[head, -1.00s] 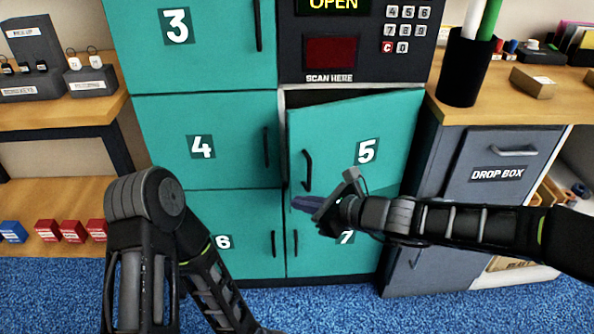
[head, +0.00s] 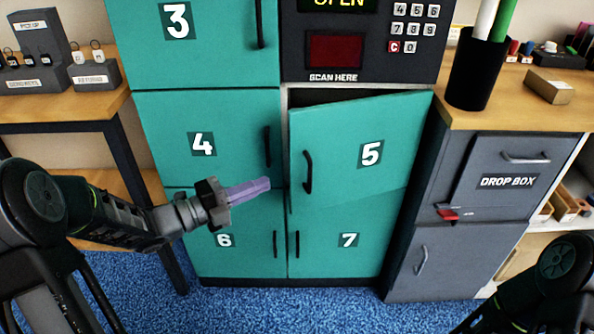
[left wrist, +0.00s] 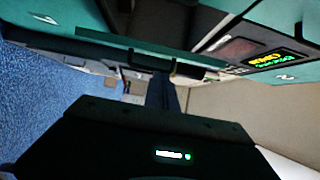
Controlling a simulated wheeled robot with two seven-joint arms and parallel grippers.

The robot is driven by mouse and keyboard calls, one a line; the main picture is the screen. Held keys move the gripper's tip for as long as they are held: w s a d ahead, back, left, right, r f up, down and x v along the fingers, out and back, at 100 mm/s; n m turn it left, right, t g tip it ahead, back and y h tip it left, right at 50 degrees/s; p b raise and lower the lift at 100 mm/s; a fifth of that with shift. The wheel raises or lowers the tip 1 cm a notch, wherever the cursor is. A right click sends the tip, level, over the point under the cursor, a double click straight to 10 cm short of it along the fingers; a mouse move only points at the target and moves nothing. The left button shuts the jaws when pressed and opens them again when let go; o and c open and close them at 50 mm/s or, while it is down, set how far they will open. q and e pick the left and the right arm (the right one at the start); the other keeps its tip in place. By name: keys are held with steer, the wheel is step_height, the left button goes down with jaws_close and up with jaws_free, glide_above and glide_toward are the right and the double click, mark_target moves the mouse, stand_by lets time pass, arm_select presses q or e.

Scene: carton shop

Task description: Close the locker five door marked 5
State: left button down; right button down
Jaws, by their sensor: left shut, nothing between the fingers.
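The locker five door (head: 345,165) is teal, with a white 5 on a dark plate and a dark upright handle (head: 308,171) near its left edge. It stands ajar, its left side swung out, with a gap along its top. My left gripper (head: 255,188) is shut and empty. In the head view it appears left of the door's handle, in front of the seam between doors 4 and 6. I cannot tell if it touches anything. My right gripper is out of view.
Lockers 3 (head: 190,50), 4 (head: 205,135), 6 (head: 235,255) and 7 (head: 345,250) look shut. The grey drop box cabinet (head: 455,255) stands on the right. A wooden counter (head: 60,108) is on the left. Blue carpet lies in front.

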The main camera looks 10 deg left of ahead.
mark_target(296, 171)
arm_select(q)
steer(key=shift+d, duration=0.1)
steer(key=x, duration=1)
steer(key=shift+f, duration=0.1)
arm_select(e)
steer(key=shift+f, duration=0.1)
arm_select(q)
steer(key=shift+w, duration=0.1)
